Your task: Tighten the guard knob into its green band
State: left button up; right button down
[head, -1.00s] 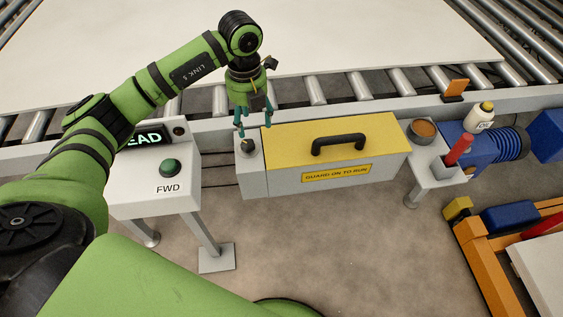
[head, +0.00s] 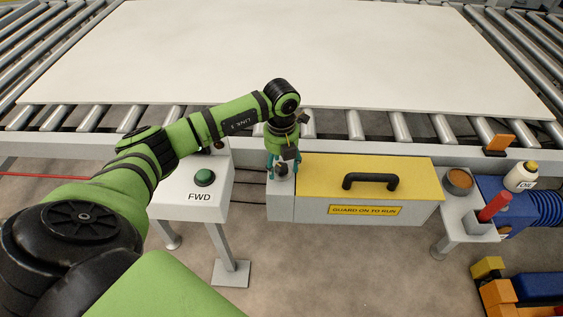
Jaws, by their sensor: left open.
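The guard knob (head: 282,172) is a small dark knob on the grey block at the left end of the yellow-topped guard (head: 415,175). My left gripper (head: 281,170) points down over it, open, with one teal finger on each side of the knob. I cannot tell whether the fingers touch it. The gripper partly hides the knob, and no green band can be made out there. The guard has a black handle (head: 370,181) and a label reading "GUARD ON TO RUN". My right gripper is out of view.
A control stand with a green FWD button (head: 204,178) is left of the guard. On the right are a round brown cup (head: 459,179), a red cylinder (head: 495,206) and an oil bottle (head: 521,177). Conveyor rollers carry a large white sheet (head: 300,50) behind.

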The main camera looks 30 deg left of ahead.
pick_arm(q)
jog(key=c, duration=1.1)
jog(key=shift+c, duration=0.2)
jog(key=shift+f+b, duration=0.1)
jog(key=shift+b, duration=0.2)
jog(key=shift+m+b, duration=0.4)
jog(key=shift+m, duration=0.7)
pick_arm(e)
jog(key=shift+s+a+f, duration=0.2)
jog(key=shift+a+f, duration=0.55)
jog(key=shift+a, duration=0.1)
pick_arm(q)
jog(key=o, duration=1.1)
jog(key=shift+o, duration=0.2)
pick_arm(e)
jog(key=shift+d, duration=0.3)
